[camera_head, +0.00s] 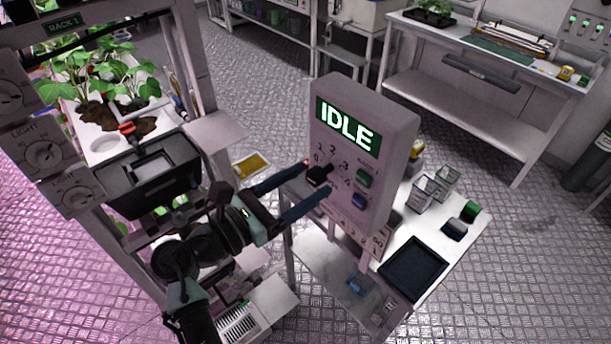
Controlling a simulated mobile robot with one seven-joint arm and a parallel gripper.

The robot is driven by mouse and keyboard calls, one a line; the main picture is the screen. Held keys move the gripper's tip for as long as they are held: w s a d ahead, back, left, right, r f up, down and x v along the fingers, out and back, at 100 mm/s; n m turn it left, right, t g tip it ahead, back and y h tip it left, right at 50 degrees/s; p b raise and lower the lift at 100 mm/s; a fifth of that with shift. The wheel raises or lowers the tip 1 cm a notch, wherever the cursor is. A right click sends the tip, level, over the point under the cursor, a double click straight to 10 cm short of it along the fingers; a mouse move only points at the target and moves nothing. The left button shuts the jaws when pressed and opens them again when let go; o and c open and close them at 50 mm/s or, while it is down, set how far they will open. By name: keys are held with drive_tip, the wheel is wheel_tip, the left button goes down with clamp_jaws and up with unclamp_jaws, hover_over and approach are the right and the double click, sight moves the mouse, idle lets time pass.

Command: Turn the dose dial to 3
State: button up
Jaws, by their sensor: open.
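The dose dial (318,175) is a small black knob on the front of a grey upright box (395,130) whose green screen reads IDLE. Numbers 0, 1, 2, 3 and 4 are printed around the dial; which one it points at is too small to tell. A green button (366,178) and a blue button (360,201) sit to its right. My gripper (310,178) is open, its two blue fingers reaching toward the panel on either side of the dial. I cannot tell whether they touch the knob.
The box stands on a white table (465,238) with a black tray (413,268), clear containers (424,188) and small blocks. A plant rack (195,60) stands close on the left. A long bench (480,85) is at the back right.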

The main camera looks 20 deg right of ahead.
drive_tip(key=shift+w+d, duration=0.1)
drive_tip(key=shift+d, duration=0.2)
clamp_jaws()
